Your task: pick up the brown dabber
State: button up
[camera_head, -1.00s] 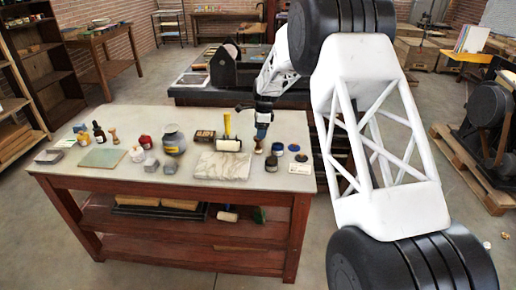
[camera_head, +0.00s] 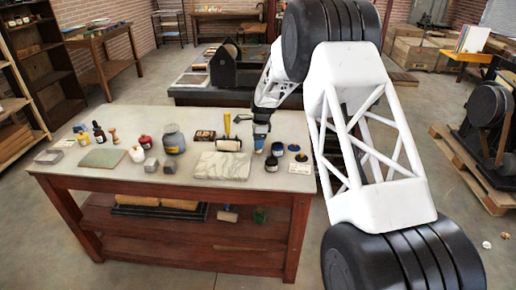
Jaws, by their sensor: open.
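My gripper (camera_head: 260,137) is open and points down over the right part of the table, behind the marble slab (camera_head: 222,166). A small dabber-like thing with a brown handle stands right at its fingertips, mostly hidden by them. I cannot tell whether they touch it. Another small upright wooden-handled dabber (camera_head: 114,136) stands at the left, beside a dark dropper bottle (camera_head: 99,133). At this size I cannot tell which of the two is the brown dabber.
A yellow-handled roller (camera_head: 228,143) stands left of my gripper. Dark jars (camera_head: 271,164) and a blue-lidded jar (camera_head: 278,149) stand close on its right. A grey-blue jar (camera_head: 174,140) and a red pot (camera_head: 146,142) are mid-left.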

dwell(0.4)
jog(key=c, duration=1)
jog(key=shift+r, duration=0.1)
jog(key=shift+r, duration=4.9)
jog(key=shift+s+d, duration=0.1)
jog(key=shift+g+h, duration=0.4)
jog(key=shift+g, duration=0.4)
jog(key=s+d, duration=0.2)
jog(key=s, duration=0.1)
jog(key=s+d, duration=0.2)
jog(key=s, duration=0.1)
jog(key=s+d+r, duration=0.1)
jog(key=s+d, duration=0.1)
jog(key=s, duration=0.1)
jog(key=shift+s, duration=0.25)
